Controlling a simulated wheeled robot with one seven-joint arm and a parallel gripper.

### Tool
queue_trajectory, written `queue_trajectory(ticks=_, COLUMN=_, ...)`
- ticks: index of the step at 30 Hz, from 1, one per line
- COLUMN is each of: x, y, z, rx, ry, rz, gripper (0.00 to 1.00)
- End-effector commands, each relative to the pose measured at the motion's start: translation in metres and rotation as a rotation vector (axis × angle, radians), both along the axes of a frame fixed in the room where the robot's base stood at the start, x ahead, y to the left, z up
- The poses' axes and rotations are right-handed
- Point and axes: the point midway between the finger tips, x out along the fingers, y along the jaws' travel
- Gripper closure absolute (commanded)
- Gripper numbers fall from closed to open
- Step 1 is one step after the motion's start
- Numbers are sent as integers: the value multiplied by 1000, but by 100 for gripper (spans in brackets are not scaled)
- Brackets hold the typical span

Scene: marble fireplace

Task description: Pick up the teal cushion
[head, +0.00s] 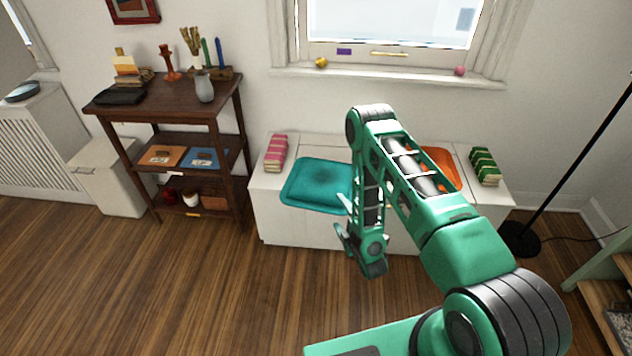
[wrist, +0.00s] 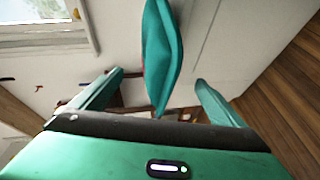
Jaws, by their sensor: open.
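The teal cushion (head: 318,184) lies on the left part of a white bench under the window in the head view. My gripper (head: 345,222) is at the bench's front side, close to the cushion's right front corner, and my arm covers the cushion's right edge. In the wrist view the cushion (wrist: 162,52) shows edge-on, ahead of and between the two open fingers (wrist: 158,82). Nothing is held between the fingers. I cannot tell whether either finger touches the cushion.
The white bench (head: 275,222) also bears a pink striped bundle (head: 276,152), an orange cushion (head: 440,168) partly behind my arm, and a green bundle (head: 485,166). A dark wooden shelf (head: 160,95) stands left. A black floor lamp (head: 522,238) stands right. Open wooden floor (head: 200,290) lies in front.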

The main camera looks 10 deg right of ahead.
Motion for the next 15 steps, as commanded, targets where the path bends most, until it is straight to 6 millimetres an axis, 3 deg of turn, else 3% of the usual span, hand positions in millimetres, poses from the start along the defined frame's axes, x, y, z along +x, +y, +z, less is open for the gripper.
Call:
queue_trajectory(ticks=5, x=4, y=4, z=-4, rx=-8, ry=-17, rz=9, gripper=6)
queue_trajectory(ticks=15, x=47, y=20, z=-13, rx=-7, ry=-15, rz=22, gripper=6)
